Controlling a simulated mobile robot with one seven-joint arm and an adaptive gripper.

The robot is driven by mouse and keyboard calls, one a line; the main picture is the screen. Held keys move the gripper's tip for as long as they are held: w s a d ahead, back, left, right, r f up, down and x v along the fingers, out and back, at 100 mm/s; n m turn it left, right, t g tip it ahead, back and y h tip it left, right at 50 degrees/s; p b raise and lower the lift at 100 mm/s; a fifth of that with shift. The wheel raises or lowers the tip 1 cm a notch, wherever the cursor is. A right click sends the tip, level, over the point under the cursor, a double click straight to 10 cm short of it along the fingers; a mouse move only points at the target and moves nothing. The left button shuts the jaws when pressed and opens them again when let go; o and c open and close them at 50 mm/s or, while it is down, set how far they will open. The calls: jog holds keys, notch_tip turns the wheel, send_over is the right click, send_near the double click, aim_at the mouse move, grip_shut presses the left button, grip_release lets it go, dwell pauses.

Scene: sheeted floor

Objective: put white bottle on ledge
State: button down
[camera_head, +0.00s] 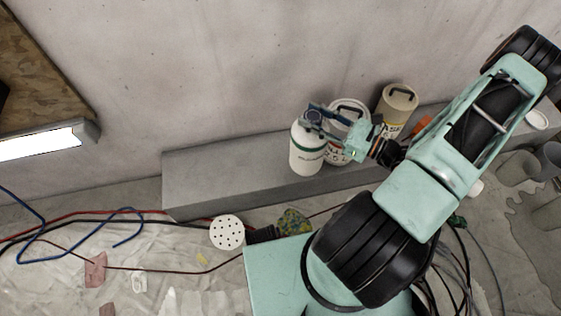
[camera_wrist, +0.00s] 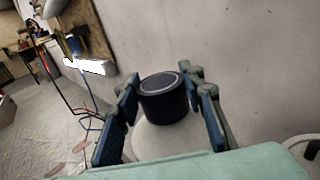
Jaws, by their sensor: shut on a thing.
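The white bottle (camera_head: 306,153) has a green band and stands upright at the front of the grey ledge (camera_head: 210,179) in the head view. It looks to be over or on the ledge; I cannot tell whether its base touches. My gripper (camera_head: 318,116) reaches it from the right and is shut around its top. In the wrist view, the finger pads of my gripper (camera_wrist: 163,98) sit on both sides of the bottle's black cap (camera_wrist: 164,98), with the pale bottle shoulder (camera_wrist: 150,140) below it. The bottle's lower part is hidden in the wrist view.
A white bucket (camera_head: 350,112) stands right behind the bottle on the ledge, and a beige canister (camera_head: 397,103) stands farther right. The ledge's left part is bare. A concrete wall (camera_head: 240,70) rises behind. Cables (camera_head: 90,212) and a white perforated disc (camera_head: 227,232) lie in front.

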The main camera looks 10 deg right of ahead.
jog(key=shift+s+d+f, duration=0.1)
jog(key=shift+s+f, duration=0.65)
jog(key=shift+f, duration=0.05)
jog(key=shift+s+f, duration=0.1)
jog(key=shift+f, duration=0.35)
jog(key=w+a+f+b, duration=0.6)
jog(key=w+a+f, duration=0.1)
jog(key=w+f, duration=0.5)
jog(key=shift+f+b, duration=0.35)
jog(key=shift+b, duration=0.05)
